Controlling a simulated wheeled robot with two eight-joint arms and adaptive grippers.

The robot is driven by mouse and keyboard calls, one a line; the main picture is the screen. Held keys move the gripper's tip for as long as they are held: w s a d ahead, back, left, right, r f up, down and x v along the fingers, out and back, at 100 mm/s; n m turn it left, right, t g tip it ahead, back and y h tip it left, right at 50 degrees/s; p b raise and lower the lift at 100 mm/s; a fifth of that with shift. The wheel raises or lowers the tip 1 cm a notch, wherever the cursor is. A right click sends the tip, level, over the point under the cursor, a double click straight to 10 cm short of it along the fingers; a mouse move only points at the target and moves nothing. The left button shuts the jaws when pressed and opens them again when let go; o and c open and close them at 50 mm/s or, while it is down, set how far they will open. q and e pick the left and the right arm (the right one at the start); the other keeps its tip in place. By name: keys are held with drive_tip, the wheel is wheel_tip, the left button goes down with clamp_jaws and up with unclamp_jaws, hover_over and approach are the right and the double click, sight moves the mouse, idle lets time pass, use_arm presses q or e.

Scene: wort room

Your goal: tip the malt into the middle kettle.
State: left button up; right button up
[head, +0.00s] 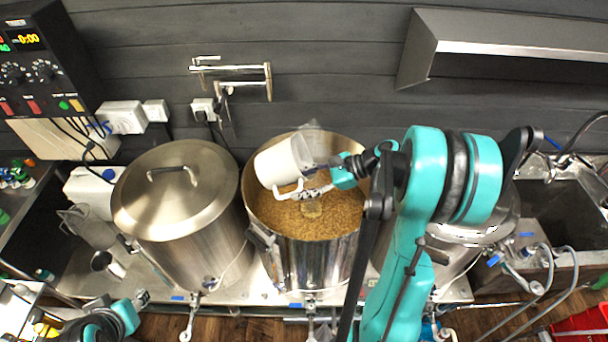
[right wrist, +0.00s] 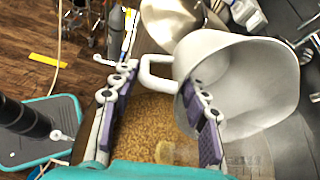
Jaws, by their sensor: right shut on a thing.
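The middle kettle (head: 305,248) is an open steel pot with tan grain (head: 275,212) across its inside. A pale patch shows on the grain below the jug. A white jug (head: 278,164) is tipped steeply over the kettle's opening. My right gripper (head: 312,190) is shut on the jug beside its handle, above the grain. In the right wrist view the jug (right wrist: 225,75) is at the right, its handle (right wrist: 152,75) reaching between my fingers; I see no malt inside it. My left gripper (head: 138,300) is low at the left, away from the kettles; its jaws are unclear.
A lidded kettle (head: 180,205) stands left of the middle one. Another kettle at the right is mostly behind my right arm. A sink (head: 565,215) is farther right. A control box (head: 40,55) and a wall-mounted pipe bracket (head: 240,75) are behind.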

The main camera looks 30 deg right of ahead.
drive_tip(key=r+g+h+p, duration=0.1)
drive_tip(key=p, duration=0.1)
drive_tip(key=a+g+h+p, duration=0.1)
drive_tip(key=h+p, duration=0.1)
drive_tip(key=p, duration=0.1)
drive_tip(key=w+r+g+h+p, duration=0.1)
drive_tip(key=h+p, duration=0.1)
drive_tip(key=p, duration=0.1)
drive_tip(key=shift+a+r, duration=0.35)
drive_tip(key=shift+a, duration=0.05)
drive_tip(key=shift+a+g+h+p, duration=0.15)
drive_tip(key=shift+g+h+p, duration=0.4)
drive_tip(key=shift+h, duration=0.25)
drive_tip(key=shift+f+g+h, duration=0.1)
drive_tip(key=shift+g+h, duration=0.15)
drive_tip(key=shift+h, duration=0.25)
drive_tip(key=shift+d+f+g+h, duration=0.2)
drive_tip(key=shift+g+h, duration=0.4)
drive_tip(key=shift+h, duration=0.8)
drive_tip(key=shift+d, duration=0.1)
